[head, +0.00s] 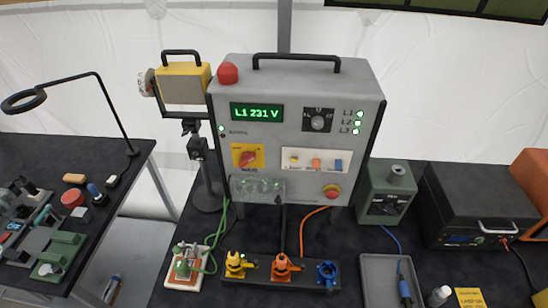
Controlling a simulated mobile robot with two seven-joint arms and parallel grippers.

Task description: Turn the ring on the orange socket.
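The orange socket (282,266) stands on a dark block (308,278) at the front of the dark table, between a yellow socket (236,263) on its left and a blue socket (327,274) on its right. An orange ring-like collar appears to sit at its top, but it is too small to tell how it is turned. A dark rod or cable comes down from the grey box to just above the orange socket. Neither of my grippers shows in the head view.
A grey box (257,155) with a display reading L1 231 V stands behind the sockets. An orange cable (308,218) and a green cable (220,228) run nearby. A white base (187,276) stands left, a grey tray (369,280) right. A cluttered second table (103,148) is at left.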

